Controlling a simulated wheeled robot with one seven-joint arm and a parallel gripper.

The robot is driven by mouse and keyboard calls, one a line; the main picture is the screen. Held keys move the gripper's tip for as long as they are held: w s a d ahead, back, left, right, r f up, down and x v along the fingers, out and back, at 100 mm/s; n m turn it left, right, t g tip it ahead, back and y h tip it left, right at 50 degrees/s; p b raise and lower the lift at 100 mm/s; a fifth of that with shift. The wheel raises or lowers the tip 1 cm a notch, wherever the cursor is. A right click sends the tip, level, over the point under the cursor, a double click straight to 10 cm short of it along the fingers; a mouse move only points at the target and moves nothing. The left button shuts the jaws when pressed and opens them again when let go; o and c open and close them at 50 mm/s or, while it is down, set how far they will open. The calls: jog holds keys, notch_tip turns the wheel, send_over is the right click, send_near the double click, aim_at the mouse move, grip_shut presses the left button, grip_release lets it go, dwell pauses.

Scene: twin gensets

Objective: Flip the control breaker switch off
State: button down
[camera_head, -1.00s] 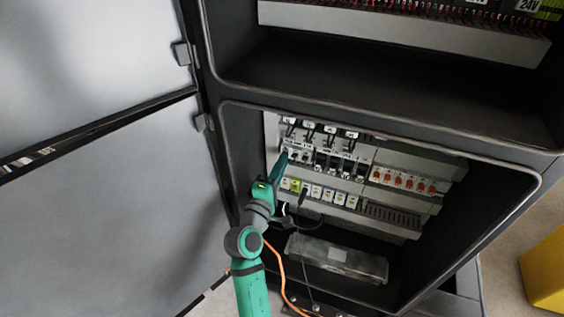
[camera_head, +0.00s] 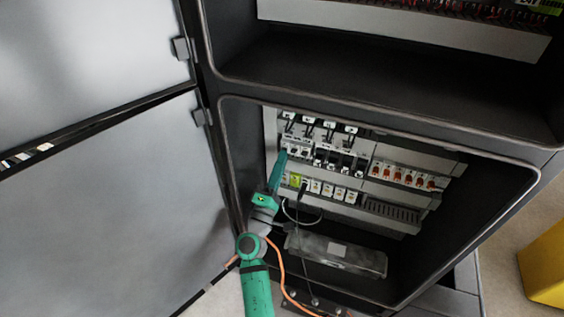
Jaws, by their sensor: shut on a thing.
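The breaker panel stands inside the lower cabinet bay. Its upper row of black-and-white breakers (camera_head: 338,160) is in view, with white labelled units above. My gripper (camera_head: 281,158) is at the left end of this row, pointing up at the leftmost breakers. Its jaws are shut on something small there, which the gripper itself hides. Which breaker is the control breaker cannot be read at this size, and the switch at my fingertips is hidden.
Orange-red switches (camera_head: 403,177) sit at the right of the panel. White sockets (camera_head: 330,190) line the row below. The open grey door (camera_head: 110,205) stands close on my left. A grey box (camera_head: 338,255) lies on the bay floor; a yellow object (camera_head: 543,265) is at far right.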

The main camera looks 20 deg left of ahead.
jog(key=shift+w, duration=0.1)
dwell(0.6)
jog(key=c, duration=1.9)
grip_release()
jog(key=shift+f, duration=0.1)
jog(key=v, duration=1.1)
jog(key=shift+w+d, duration=0.1)
jog(key=shift+w, duration=0.1)
